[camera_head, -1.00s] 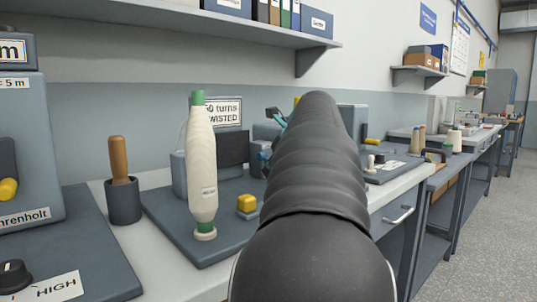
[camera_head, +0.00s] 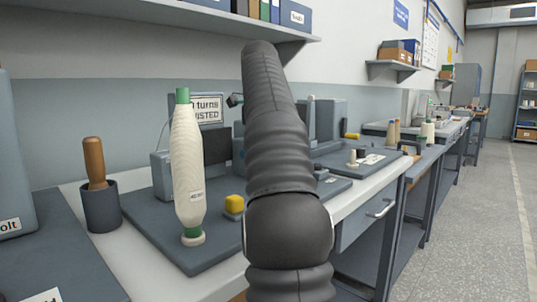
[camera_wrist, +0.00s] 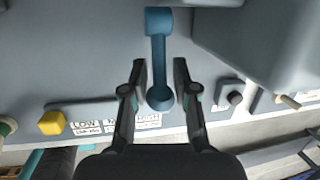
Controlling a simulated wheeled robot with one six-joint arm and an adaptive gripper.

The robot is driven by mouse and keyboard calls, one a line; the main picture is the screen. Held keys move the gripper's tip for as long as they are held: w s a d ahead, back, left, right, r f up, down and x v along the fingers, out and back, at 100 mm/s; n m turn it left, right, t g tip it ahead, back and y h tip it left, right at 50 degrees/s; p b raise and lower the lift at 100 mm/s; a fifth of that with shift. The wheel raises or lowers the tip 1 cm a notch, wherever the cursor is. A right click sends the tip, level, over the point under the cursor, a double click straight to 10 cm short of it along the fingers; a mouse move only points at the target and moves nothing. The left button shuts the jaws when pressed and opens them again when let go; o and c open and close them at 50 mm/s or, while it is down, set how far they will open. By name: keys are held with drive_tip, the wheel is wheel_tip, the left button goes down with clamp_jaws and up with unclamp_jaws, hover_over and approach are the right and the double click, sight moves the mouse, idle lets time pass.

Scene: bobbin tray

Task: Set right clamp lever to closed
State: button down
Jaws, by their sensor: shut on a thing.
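A blue lever (camera_wrist: 158,55) with a round knob at its near end shows in the wrist view, attached at the top to a grey surface. I cannot tell for sure that it is the right clamp lever. My gripper (camera_wrist: 160,72) has one finger on each side of the lever and is shut on it near the knob. The contact itself is hard to see. In the head view my arm hides the gripper and most of this lever.
In the head view a cream bobbin (camera_head: 188,170) stands on the grey base plate (camera_head: 150,205), beside a yellow button (camera_head: 234,202). A wooden-handled tool (camera_head: 94,162) stands in a dark cup (camera_head: 101,208). A shelf (camera_head: 200,17) hangs above. The wrist view shows a grey housing (camera_wrist: 265,45) at right.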

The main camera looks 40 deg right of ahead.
idle(0.4)
drive_tip(key=c, duration=0.9)
unclamp_jaws()
drive_tip(key=shift+r, duration=0.1)
drive_tip(key=shift+o, duration=0.2)
